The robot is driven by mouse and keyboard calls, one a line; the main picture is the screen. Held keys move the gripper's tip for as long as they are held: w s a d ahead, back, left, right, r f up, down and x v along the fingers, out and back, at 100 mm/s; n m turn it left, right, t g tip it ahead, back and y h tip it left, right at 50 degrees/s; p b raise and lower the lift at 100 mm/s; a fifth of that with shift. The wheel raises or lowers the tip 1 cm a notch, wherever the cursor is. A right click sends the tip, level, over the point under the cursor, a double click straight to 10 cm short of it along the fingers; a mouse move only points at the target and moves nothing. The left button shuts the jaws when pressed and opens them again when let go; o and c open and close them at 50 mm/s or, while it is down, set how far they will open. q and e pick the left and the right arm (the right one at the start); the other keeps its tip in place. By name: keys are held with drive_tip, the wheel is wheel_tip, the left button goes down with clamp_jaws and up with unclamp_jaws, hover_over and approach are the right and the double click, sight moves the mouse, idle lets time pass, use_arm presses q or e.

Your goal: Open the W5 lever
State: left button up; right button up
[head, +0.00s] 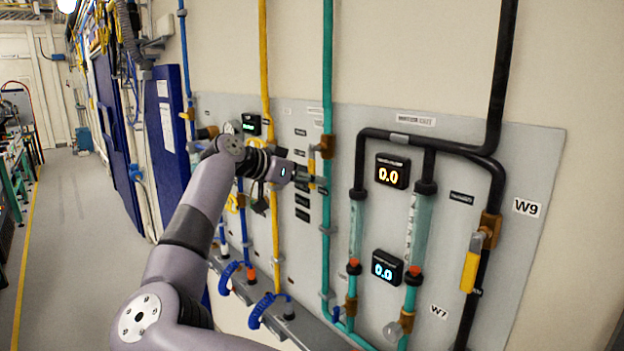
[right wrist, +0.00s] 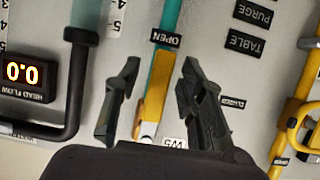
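The W5 lever is a yellow handle (right wrist: 152,104) lying along a teal pipe in the right wrist view. A W5 label (right wrist: 173,143) sits by its lower end and an OPEN label (right wrist: 165,38) crosses the pipe above it. My right gripper (right wrist: 160,70) is open, with one dark finger on each side of the lever and gaps visible. In the head view my right gripper (head: 312,182) is at the panel, beside the teal pipe, just below the small yellow handle (head: 311,161). The fingers are small there. My left gripper is not in view.
The grey panel (head: 455,150) carries a W9 yellow lever (head: 470,268) on a black pipe at right, and two displays reading 0.0 (head: 392,171). A yellow pipe (head: 264,60) runs left of the teal one. Blue coiled hoses (head: 262,308) hang below. Floor is open at far left.

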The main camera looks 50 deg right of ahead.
drive_tip(key=v, duration=1.1)
